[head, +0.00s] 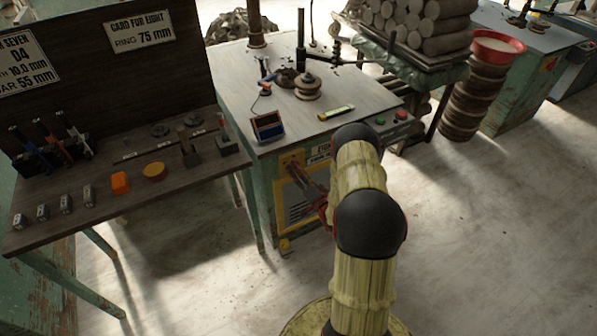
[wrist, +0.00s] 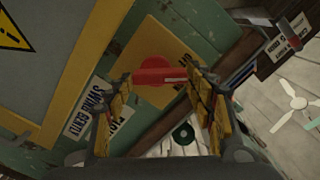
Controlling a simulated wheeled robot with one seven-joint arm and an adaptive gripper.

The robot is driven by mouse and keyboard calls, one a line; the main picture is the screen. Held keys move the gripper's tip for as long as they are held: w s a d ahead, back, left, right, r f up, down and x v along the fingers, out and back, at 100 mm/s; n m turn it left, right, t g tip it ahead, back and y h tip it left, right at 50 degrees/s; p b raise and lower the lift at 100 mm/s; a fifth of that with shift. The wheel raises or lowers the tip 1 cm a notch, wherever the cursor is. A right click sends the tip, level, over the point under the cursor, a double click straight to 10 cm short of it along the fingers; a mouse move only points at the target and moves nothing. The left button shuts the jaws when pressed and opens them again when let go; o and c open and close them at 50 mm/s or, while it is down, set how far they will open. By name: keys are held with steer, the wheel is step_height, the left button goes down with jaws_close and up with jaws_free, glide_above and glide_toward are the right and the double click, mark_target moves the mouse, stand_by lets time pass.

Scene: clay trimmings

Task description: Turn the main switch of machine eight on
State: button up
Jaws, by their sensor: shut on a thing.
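Machine eight (head: 262,185) is a worn green bench with a grey top and a partly hidden label on its front. Its main switch is a red handle (wrist: 160,76) on a red disc over a yellow plate (wrist: 147,92); that plate also shows in the head view (head: 291,160). My gripper (wrist: 160,77) is at the plate, its two yellow-and-black fingers closed on either side of the red handle. In the head view my gripper (head: 301,174) reaches the machine's front from the right, and the handle is hard to make out there.
A yellow-framed panel (head: 281,208) lies below the switch. Green and red buttons (head: 401,115) sit on the machine's right corner. A dark tool table (head: 100,205) with a tall signboard stands close at left. Bare floor (head: 490,240) is open at right.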

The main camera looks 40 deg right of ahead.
steer(key=shift+d+m+p, duration=0.15)
steer(key=shift+m+p, duration=0.2)
steer(key=shift+m, duration=1.6)
steer(key=shift+d+m+p, duration=0.1)
steer(key=shift+m+p, duration=0.25)
steer(key=shift+m, duration=1.6)
steer(key=shift+s+m, duration=0.1)
steer(key=shift+m, duration=0.2)
steer(key=o, duration=1.2)
steer(key=shift+c, duration=0.2)
steer(key=v, duration=1.2)
